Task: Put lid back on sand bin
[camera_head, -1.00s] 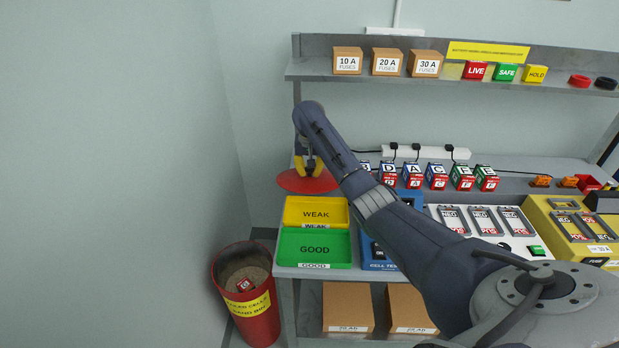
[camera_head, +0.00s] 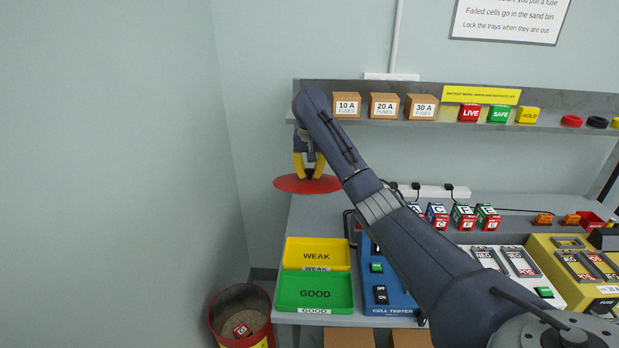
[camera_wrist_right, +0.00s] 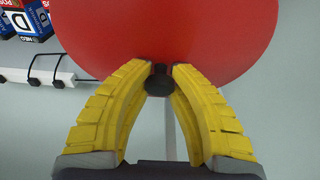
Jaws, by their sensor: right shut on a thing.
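The red round lid (camera_head: 292,184) hangs in the air above the back left of the bench in the head view. My right gripper (camera_head: 308,176) is shut on the lid's dark knob (camera_wrist_right: 159,82), with the yellow fingers on either side of it in the wrist view. The lid's red disc (camera_wrist_right: 170,30) fills the top of that view. The red sand bin (camera_head: 262,341) stands on the floor at the bench's left end, below and left of the lid. Its top is open, showing sand and a small red cell (camera_head: 242,329). My left gripper is not in view.
A yellow WEAK tray (camera_head: 317,254) and a green GOOD tray (camera_head: 315,291) sit at the bench's left end, near the bin. A blue cell tester (camera_head: 390,297) stands right of them. A shelf (camera_head: 450,126) with fuse boxes runs behind my right arm. The left wall is bare.

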